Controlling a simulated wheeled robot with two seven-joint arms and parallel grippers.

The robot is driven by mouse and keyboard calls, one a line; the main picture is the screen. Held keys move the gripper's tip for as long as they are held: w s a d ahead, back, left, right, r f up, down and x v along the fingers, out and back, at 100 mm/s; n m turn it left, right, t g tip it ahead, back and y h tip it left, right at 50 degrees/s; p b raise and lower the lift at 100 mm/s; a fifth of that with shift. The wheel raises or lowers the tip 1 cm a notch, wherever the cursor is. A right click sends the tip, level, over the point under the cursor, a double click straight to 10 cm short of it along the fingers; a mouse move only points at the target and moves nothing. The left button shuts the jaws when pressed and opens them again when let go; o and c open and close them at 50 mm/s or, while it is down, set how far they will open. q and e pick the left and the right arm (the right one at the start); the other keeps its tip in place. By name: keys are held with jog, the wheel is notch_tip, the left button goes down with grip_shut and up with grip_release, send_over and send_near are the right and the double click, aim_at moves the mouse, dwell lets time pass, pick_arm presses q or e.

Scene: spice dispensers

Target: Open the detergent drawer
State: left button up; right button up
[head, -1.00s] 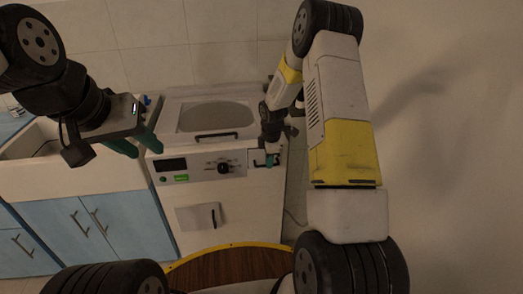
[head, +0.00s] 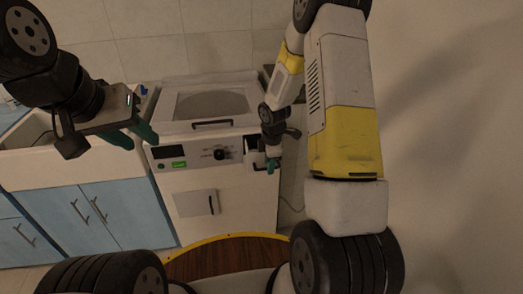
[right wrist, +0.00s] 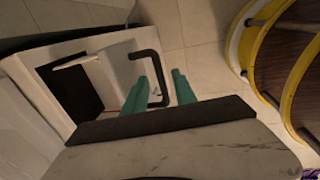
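The white detergent drawer (head: 258,158) sticks out of the right end of the washing machine's front panel, with a dark opening behind it. In the right wrist view the drawer (right wrist: 116,72) is pulled out beside the dark slot and has a black bent handle (right wrist: 155,68). My right gripper (head: 270,165) is at the drawer front; in the right wrist view its teal fingers (right wrist: 160,82) stand apart on either side of the handle, with visible gaps. My left gripper (head: 136,139) is open and empty above the machine's left side.
The washing machine (head: 190,235) has a top lid with a black handle (head: 212,123), a dial (head: 221,154) and a lower flap (head: 197,203). Blue cabinets (head: 85,220) under a sink stand to its left. A wall is to the right.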

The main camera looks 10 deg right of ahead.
notch_tip(320, 180, up, 8)
jog(key=s, duration=0.1)
jog(key=shift+s+f, duration=0.15)
jog(key=shift+s, duration=0.1)
dwell(0.4)
jog(key=s+r+m+t, duration=0.1)
jog(key=s+r+m, duration=0.35)
jog(key=r, duration=0.45)
jog(key=s+r+m+t, duration=0.1)
jog(key=s+r+m, duration=0.35)
jog(key=r, duration=0.35)
jog(key=s+a+r+m+t+y, duration=0.1)
jog(key=s+r+m, duration=0.3)
jog(key=s, duration=0.3)
jog(key=s+a+r+m+t+y, duration=0.1)
jog(key=s+r+m, duration=0.3)
jog(key=s, duration=0.4)
jog(key=shift+a+r, duration=0.15)
jog(key=shift+a, duration=0.2)
jog(key=shift+d, duration=0.1)
